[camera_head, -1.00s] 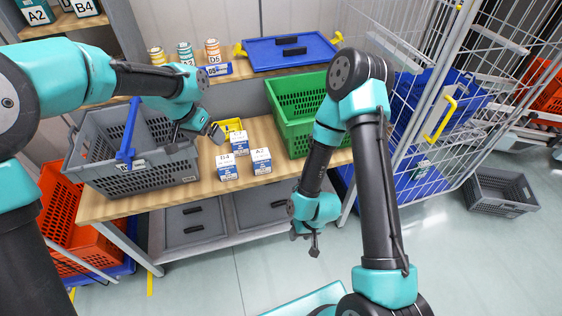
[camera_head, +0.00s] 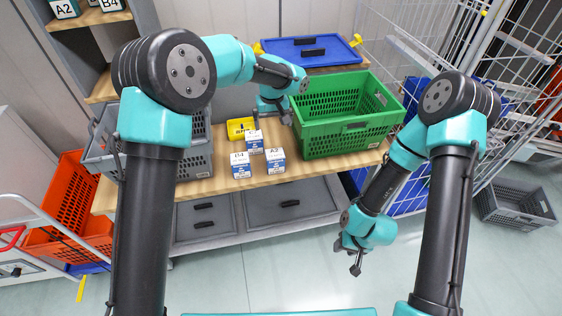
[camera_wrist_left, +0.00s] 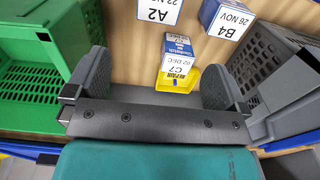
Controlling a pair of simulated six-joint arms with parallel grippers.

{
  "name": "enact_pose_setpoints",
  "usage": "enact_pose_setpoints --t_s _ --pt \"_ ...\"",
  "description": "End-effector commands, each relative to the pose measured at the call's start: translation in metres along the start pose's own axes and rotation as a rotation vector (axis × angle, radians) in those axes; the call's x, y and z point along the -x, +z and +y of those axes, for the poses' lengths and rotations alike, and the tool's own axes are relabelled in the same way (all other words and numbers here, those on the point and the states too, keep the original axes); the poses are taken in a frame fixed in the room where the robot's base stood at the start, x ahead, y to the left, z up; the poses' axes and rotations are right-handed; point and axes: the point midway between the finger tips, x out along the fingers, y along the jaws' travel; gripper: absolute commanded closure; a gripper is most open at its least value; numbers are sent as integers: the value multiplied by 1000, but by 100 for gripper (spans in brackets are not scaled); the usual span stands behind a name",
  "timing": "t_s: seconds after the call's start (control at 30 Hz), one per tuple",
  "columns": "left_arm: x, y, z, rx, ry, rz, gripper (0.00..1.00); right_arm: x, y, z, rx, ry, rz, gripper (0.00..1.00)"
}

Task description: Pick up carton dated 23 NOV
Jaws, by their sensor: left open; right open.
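Three small white-and-blue cartons stand on the wooden table (camera_head: 220,184). The B4 carton (camera_wrist_left: 226,17) reads 26 NOV and the C7 carton (camera_wrist_left: 178,62) reads 02 DEC. My left gripper (camera_head: 272,117) is open and empty, behind the cartons. My right gripper (camera_head: 355,258) is open and empty, in front of the table.
A yellow bin (camera_head: 240,127) is beside the C7 carton. A green crate (camera_head: 347,138) stands close on the right. A grey basket (camera_head: 197,160) stands on the left, partly behind my left arm. A blue lid (camera_head: 310,50) lies on the shelf behind.

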Motion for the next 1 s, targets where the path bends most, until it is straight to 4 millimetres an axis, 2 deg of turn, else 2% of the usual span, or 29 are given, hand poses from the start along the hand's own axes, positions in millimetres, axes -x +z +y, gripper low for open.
enact_pose_setpoints --t_s 0.17,0.33,0.8,1.0 --pt "-1 0 0 -1 1 0 0 0 0 0 0 0 0 56" --pt "-14 1 0 -2 0 -2 0 0 0 0 0 0 0 56" --pt "-92 1 0 -3 -1 -3 0 0 0 0 0 0 0 56" --pt "-118 1 0 -3 1 -1 0 0 0 0 0 0 0 56"
